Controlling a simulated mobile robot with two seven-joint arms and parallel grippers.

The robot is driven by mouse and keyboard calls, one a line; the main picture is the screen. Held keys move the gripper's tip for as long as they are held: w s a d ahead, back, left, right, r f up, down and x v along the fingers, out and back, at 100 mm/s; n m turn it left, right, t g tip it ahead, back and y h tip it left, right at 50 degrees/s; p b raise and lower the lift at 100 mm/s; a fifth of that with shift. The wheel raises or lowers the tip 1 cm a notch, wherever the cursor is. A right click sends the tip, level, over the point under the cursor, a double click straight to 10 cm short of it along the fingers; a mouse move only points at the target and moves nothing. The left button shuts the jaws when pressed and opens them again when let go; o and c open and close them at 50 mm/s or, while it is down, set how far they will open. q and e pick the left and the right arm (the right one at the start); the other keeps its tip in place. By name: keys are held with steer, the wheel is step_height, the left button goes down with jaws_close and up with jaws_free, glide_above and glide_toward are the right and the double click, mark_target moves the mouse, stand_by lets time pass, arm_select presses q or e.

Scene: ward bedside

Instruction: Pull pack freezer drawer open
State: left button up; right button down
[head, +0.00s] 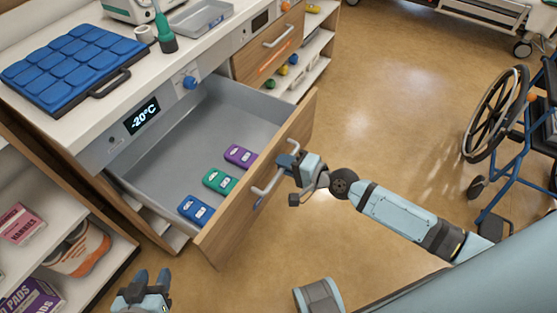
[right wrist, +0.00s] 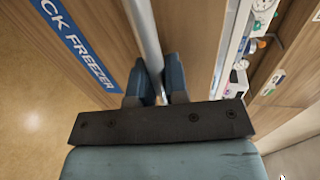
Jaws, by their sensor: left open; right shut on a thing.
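The pack freezer drawer (head: 247,204) is pulled well out of the counter in the head view. Its grey inside shows, with blue (head: 196,209), green (head: 220,181) and purple (head: 240,156) packs lying near the front. My right gripper (head: 287,167) is shut on the drawer's bar handle (head: 262,190). In the right wrist view the handle (right wrist: 146,40) runs between the two fingers, beside a blue label (right wrist: 78,42) reading "CK FREEZER". My left gripper (head: 151,283) is open and empty at the bottom left, apart from the drawer.
The counter holds a blue padded panel (head: 72,62) and a green-topped bottle (head: 163,30). A second closed drawer (head: 268,45) is behind. Open shelves with boxes (head: 20,224) stand at left. A wheelchair (head: 500,125) is at right, with clear floor (head: 400,110) between.

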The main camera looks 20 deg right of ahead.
arm_select(q)
steer(key=shift+s+d+r, duration=0.1)
steer(key=shift+s+d, duration=0.1)
arm_select(e)
steer(key=shift+v, duration=0.85)
steer(key=shift+d+f, duration=0.1)
steer(key=shift+f, duration=0.05)
arm_select(q)
steer(key=shift+f, duration=0.2)
arm_select(e)
steer(key=c, duration=1.1)
jaws_free()
steer(key=shift+c, duration=0.2)
arm_select(q)
steer(key=shift+w+d+r+b, duration=0.1)
steer(key=shift+d+r+b, duration=0.1)
steer(key=shift+b, duration=0.8)
arm_select(e)
steer(key=v, duration=1.3)
steer(key=shift+s+d, duration=0.2)
steer(key=shift+s, duration=0.15)
arm_select(q)
steer(key=shift+a+f, duration=0.1)
steer(key=shift+f, duration=0.25)
arm_select(e)
steer(key=shift+a, duration=0.1)
